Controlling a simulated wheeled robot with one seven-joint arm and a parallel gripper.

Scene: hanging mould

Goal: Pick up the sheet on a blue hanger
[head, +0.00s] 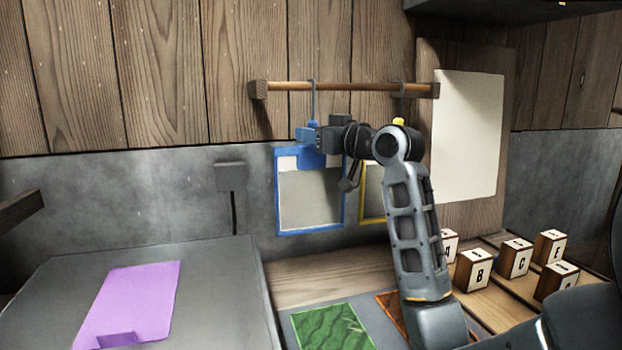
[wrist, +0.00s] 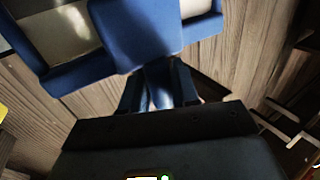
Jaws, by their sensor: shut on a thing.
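The sheet on a blue hanger (head: 310,200) is a grey panel in a blue frame. It hangs by a hook from the wooden rod (head: 345,87) in the head view. My gripper (head: 318,134) is at the top of the blue hanger and shut on it. In the wrist view, the blue hanger (wrist: 135,35) fills the upper part, and its narrow blue piece sits between the fingers of my gripper (wrist: 160,88). A yellow-framed sheet (head: 370,192) hangs to the right, mostly hidden behind my arm.
A purple sheet (head: 130,302) lies on the grey surface (head: 220,285) at left. Green (head: 332,328) and orange panels lie in front. Several lettered blocks (head: 475,270) stand at right. A white sheet (head: 468,135) is on the wall board.

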